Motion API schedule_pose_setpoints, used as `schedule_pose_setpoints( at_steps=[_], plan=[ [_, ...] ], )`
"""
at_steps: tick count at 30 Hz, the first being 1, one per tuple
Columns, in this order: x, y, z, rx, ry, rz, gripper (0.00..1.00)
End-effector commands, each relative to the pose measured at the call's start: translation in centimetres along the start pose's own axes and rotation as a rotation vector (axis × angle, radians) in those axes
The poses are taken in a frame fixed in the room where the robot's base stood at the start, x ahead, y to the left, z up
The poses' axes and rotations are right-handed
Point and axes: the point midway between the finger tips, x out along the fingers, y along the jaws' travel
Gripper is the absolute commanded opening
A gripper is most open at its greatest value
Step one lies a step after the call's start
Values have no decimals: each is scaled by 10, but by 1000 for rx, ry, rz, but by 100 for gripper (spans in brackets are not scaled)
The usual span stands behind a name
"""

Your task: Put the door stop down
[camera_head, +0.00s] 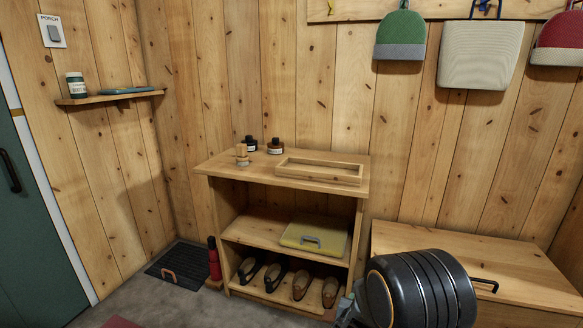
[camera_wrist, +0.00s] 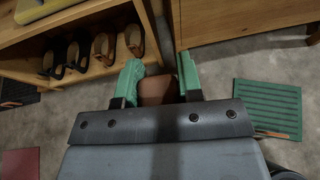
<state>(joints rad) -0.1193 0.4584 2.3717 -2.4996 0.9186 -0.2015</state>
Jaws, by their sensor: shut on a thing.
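In the wrist view my gripper (camera_wrist: 160,68) has two green fingers, closed on a brown block-like thing, which I take to be the door stop (camera_wrist: 157,92). It sits between the fingers, and its lower part is hidden by the gripper body. Grey floor shows beyond it; I cannot tell its height above the floor. In the head view my dark arm covers the bottom right, and the door stop cannot be made out.
A wooden shelf unit (camera_head: 213,166) holds shoes (camera_head: 274,277), a yellow case (camera_head: 315,236) and a tray (camera_head: 322,171). A wooden bench (camera_head: 480,262) stands right. A green ribbed mat (camera_wrist: 267,106) and red mat (camera_wrist: 20,164) lie on the floor. Bare floor (camera_wrist: 218,78) lies between.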

Motion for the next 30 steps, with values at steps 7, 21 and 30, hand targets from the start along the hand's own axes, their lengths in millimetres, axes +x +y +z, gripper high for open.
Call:
schedule_pose_setpoints(
  at_steps=[7,21,30],
  plan=[
    [-30,25,21,-40,-2,106,0],
    [-60,23,104,27,-13,-17,0],
    [-93,21,181,88,-18,-150,0]
  ],
)
